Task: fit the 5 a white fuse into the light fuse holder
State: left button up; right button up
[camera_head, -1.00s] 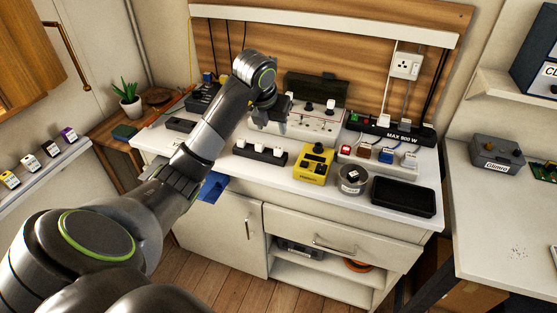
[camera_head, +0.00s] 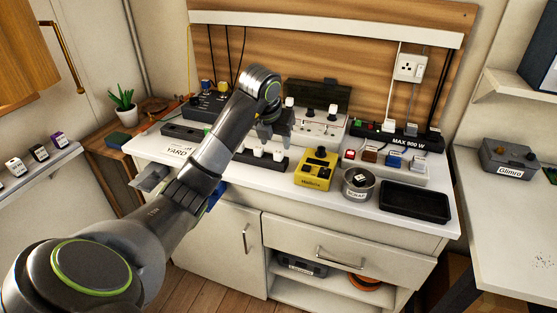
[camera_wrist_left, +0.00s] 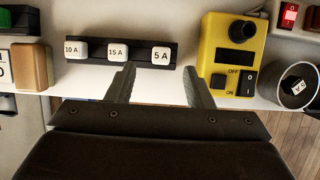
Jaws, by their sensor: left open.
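The white 5 A fuse (camera_wrist_left: 161,54) sits at the right end of a black rack (camera_wrist_left: 88,60), beside the 15 A and 10 A white fuses. In the head view this fuse (camera_head: 278,156) is on the counter rack below my gripper. My left gripper (camera_head: 273,138) is open and empty above the rack. In the wrist view its fingers (camera_wrist_left: 160,75) are apart, just short of the 5 A fuse, which lies ahead between them. A pale panel with dark-and-white plugs (camera_head: 322,125) stands behind; I cannot tell if it holds the light fuse holder. My right gripper is not in view.
A yellow device (camera_head: 317,168) stands right of the rack. A round tin (camera_head: 358,184) holds a dark block with a white label. A black tray (camera_head: 414,201) lies at the counter's right. A white block with coloured pieces (camera_head: 388,161) is behind.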

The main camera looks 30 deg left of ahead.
aim_at(278, 152)
pick_arm(q)
jog(key=shift+b+x, duration=0.7)
jog(key=shift+x, duration=1.85)
jog(key=shift+w, duration=0.1)
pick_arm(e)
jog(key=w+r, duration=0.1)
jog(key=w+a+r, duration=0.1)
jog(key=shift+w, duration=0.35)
pick_arm(q)
jog(key=shift+c, duration=0.5)
grip_shut()
